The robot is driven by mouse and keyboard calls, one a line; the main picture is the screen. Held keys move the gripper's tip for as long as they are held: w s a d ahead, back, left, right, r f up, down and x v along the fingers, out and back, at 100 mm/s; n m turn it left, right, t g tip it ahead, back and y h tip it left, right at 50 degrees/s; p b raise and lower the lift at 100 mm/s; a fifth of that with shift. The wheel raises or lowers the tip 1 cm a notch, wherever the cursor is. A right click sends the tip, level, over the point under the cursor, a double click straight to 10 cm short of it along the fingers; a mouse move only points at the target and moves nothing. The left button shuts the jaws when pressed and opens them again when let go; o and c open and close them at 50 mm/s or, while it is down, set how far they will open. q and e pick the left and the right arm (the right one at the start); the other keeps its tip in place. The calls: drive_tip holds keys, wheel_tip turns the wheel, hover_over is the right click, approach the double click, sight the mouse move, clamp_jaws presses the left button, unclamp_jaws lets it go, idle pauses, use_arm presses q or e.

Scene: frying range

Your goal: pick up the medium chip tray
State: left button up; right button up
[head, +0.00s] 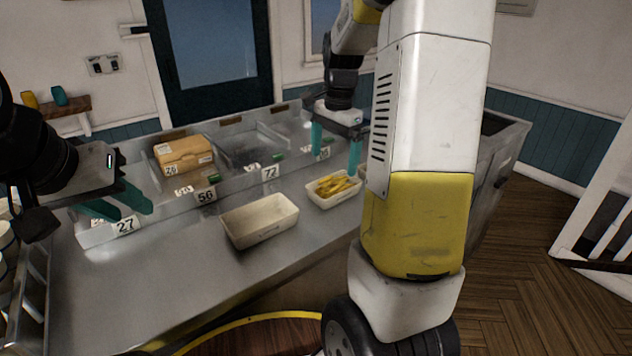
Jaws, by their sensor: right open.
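The larger, empty tray (260,220) is at the middle front. A smaller tray (345,199) holding yellow chips (335,186) is to its right; I cannot tell by label which is the medium one. My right gripper (335,160) is open and empty, fingers pointing down, above and behind the chip-filled tray. My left gripper (134,212) is at the left over the counter, its teal fingers apart and empty, clear of both trays. My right arm covers the counter to the right of the trays.
Number cards, such as 56 (206,195) and 77 (270,172), stand along the ledge. A rack (30,290) stands at the left edge. The front left counter is clear.

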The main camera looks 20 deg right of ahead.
sight(334, 183)
drive_tip(key=shift+m+g, duration=0.4)
drive_tip(key=shift+m, duration=0.2)
drive_tip(key=f, duration=0.3)
drive_tip(key=w+f, duration=0.1)
drive_tip(key=f, duration=0.2)
drive_tip(key=d+f, duration=0.1)
drive_tip(key=f, duration=0.3)
drive_tip(key=shift+w+d, duration=0.1)
drive_tip(key=shift+w, duration=0.3)
drive_tip(key=c, duration=2.2)
